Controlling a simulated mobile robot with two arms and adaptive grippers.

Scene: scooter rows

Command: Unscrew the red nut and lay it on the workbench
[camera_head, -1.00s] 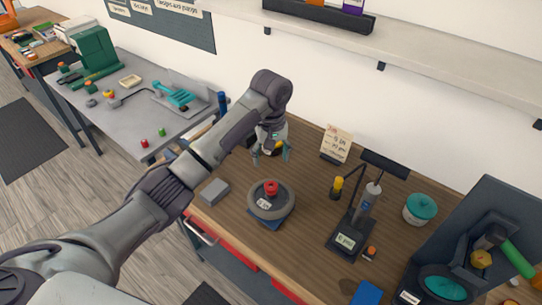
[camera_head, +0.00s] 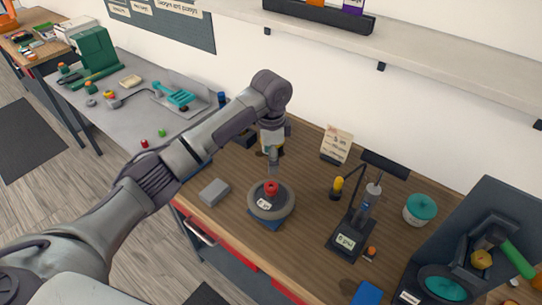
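The red nut (camera_head: 271,187) sits at the top centre of a grey round wheel (camera_head: 284,205), which has a white label and rests on a blue base on the wooden workbench (camera_head: 215,215). My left gripper (camera_head: 273,169) points down just above and behind the nut, with a small gap seeming to lie between them. Its fingers line up one behind the other from here, so I cannot tell whether they are open or shut. Nothing shows held in it. My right gripper is not in view.
A grey block (camera_head: 214,192) lies left of the wheel. A dark stand with a syringe-like tool (camera_head: 346,242), a teal-lidded jar (camera_head: 420,208) and a dark machine (camera_head: 455,250) stand to the right. A card (camera_head: 336,146) stands behind. Bare wood shows in front of the wheel.

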